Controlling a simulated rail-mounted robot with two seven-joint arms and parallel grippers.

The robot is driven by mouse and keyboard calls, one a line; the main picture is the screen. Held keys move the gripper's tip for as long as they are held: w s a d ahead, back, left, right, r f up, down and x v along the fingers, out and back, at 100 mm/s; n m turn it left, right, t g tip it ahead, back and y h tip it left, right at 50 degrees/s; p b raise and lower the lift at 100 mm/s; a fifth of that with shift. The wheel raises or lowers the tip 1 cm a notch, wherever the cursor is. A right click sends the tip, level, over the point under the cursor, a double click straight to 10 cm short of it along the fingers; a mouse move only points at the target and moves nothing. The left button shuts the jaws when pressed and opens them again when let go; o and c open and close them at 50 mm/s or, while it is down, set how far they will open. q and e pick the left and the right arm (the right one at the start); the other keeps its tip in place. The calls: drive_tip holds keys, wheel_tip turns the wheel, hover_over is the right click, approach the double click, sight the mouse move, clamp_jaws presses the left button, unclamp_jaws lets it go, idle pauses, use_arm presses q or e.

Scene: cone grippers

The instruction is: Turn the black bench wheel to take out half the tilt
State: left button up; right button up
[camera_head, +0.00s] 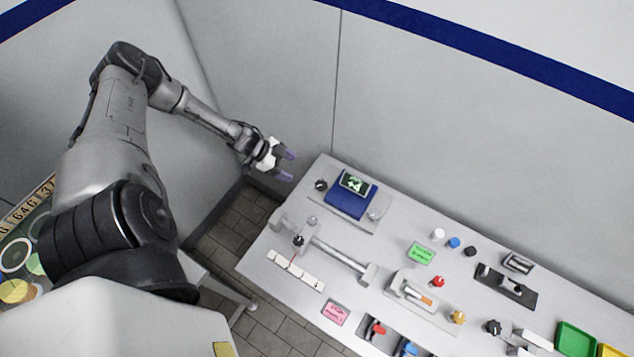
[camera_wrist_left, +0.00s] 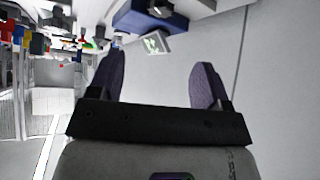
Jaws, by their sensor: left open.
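A small black wheel (camera_head: 321,185) sits at the far left corner of the bench, beside a blue block (camera_head: 347,203) that carries a dark display with a green figure (camera_head: 355,183). A grey knob (camera_head: 375,213) stands at the block's other side. My left gripper (camera_head: 286,165) is open and empty, in the air left of the bench corner and apart from the wheel. In the left wrist view the blue block (camera_wrist_left: 178,28) and the green-lit display (camera_wrist_left: 155,43) show beyond the spread purple fingers (camera_wrist_left: 158,68). A dark round part (camera_wrist_left: 160,8) shows at the top edge there. My right gripper is out of view.
The bench (camera_head: 262,262) also holds a long metal slide (camera_head: 340,252) with a black knob (camera_head: 299,241), a green card (camera_head: 421,253), a pink card (camera_head: 335,313), several coloured knobs and a green bin (camera_head: 575,338). A wall rises close behind the bench.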

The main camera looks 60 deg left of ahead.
sight(321, 184)
use_arm(q)
drive_tip(key=x, duration=1.1)
drive_tip(key=shift+w+f, duration=0.15)
drive_tip(key=shift+x, duration=1.05)
drive_tip(key=shift+c, duration=0.2)
drive_tip(key=c, duration=0.9)
